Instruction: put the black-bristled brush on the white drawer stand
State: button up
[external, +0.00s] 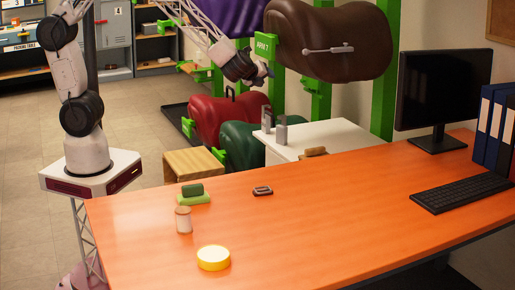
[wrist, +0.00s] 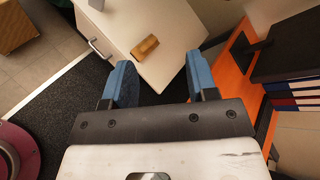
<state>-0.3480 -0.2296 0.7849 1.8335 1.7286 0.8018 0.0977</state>
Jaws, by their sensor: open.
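The white drawer stand (external: 345,135) is behind the desk; its top and a drawer handle also show in the wrist view (wrist: 168,20). A small brown brush-like block (external: 314,152) lies on its top, and also shows in the wrist view (wrist: 145,46). A dark small brush-like item with a lighter top (external: 262,190) lies on the orange desk. It seems to be the black-bristled brush, but its bristles are too small to make out. My gripper (external: 262,74) is in the air above and behind the stand. Its blue fingers (wrist: 158,62) are apart with nothing between them.
On the desk (external: 330,215) are a green block on a green pad (external: 193,194), a jar (external: 184,220), a yellow round tin (external: 213,258), a keyboard (external: 465,190) and a monitor (external: 442,90). Grey uprights (external: 281,130) stand at the stand's left edge. Saddles (external: 330,40) hang behind.

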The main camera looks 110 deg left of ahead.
jog(key=s+d+r+n+g+h, duration=0.1)
jog(key=s+d+r+n+h, duration=0.1)
jog(key=s+d+r+n, duration=0.35)
jog(key=s+d+r+n+g+h, duration=0.15)
jog(key=s+d+r, duration=0.25)
jog(key=s+d, duration=0.4)
jog(key=s+d+r+n+h, duration=0.1)
jog(key=s+d+n+h, duration=0.2)
jog(key=s+d, duration=0.6)
jog(key=s+d+r+n+t+h, duration=0.1)
jog(key=s+d+n+h, duration=0.1)
jog(key=s+d+h, duration=0.4)
jog(key=s+d, duration=0.4)
jog(key=d, duration=0.3)
jog(key=shift+d+r+n, duration=0.35)
jog(key=shift+r+n, duration=0.05)
